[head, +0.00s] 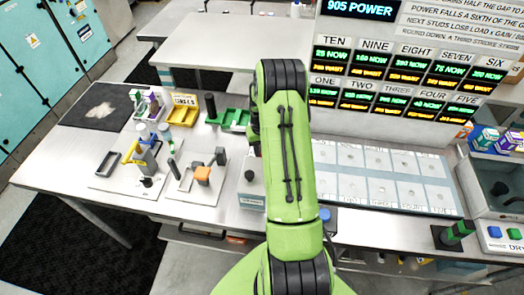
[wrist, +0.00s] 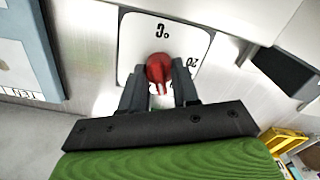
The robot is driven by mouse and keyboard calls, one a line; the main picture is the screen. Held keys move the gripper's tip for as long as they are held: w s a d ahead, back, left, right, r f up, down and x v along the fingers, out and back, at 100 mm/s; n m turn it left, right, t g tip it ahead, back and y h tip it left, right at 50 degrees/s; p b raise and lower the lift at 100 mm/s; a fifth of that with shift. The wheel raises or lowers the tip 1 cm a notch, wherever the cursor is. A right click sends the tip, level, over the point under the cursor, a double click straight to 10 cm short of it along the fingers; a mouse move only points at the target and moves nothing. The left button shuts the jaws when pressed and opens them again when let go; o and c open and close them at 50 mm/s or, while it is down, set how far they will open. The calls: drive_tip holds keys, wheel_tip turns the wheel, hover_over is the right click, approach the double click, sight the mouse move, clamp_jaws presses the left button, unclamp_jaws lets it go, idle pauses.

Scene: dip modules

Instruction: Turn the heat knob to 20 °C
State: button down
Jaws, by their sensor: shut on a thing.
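The red heat knob (wrist: 160,67) sits on a white dial plate (wrist: 134,45) in the wrist view. The plate carries "°C" at the top and "20" at its right side. My gripper (wrist: 159,88) has one dark finger on each side of the knob and is shut on it. The fingers hide the lower part of the dial, so the knob's exact setting cannot be read. In the head view my green arm hides the gripper and the knob.
A blue-edged panel (wrist: 38,50) lies left of the dial. A dark block (wrist: 283,68) and a yellow tray (wrist: 287,140) are at the right. In the head view, tools on white boards (head: 197,190) stand left of my arm, and a sample panel (head: 385,185) lies right.

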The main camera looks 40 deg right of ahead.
drive_tip(key=n+b, duration=0.2)
drive_tip(key=n, duration=0.1)
drive_tip(key=shift+f+n, duration=0.1)
drive_tip(key=shift+n, duration=0.2)
drive_tip(key=n+b, duration=0.2)
drive_tip(key=n, duration=0.2)
drive_tip(key=shift+a+n, duration=0.15)
drive_tip(key=shift+n, duration=0.15)
drive_tip(key=n+b, duration=0.1)
drive_tip(key=n, duration=0.3)
drive_tip(key=shift+b, duration=0.3)
drive_tip(key=shift+n+b, duration=0.55)
drive_tip(key=shift+n, duration=1.25)
drive_tip(key=shift+a+n, duration=0.1)
drive_tip(key=shift+n, duration=0.2)
drive_tip(key=c, duration=0.8)
unclamp_jaws()
wheel_tip(320, 180, up, 16)
drive_tip(key=shift+r+p, duration=0.1)
drive_tip(key=shift+p, duration=0.75)
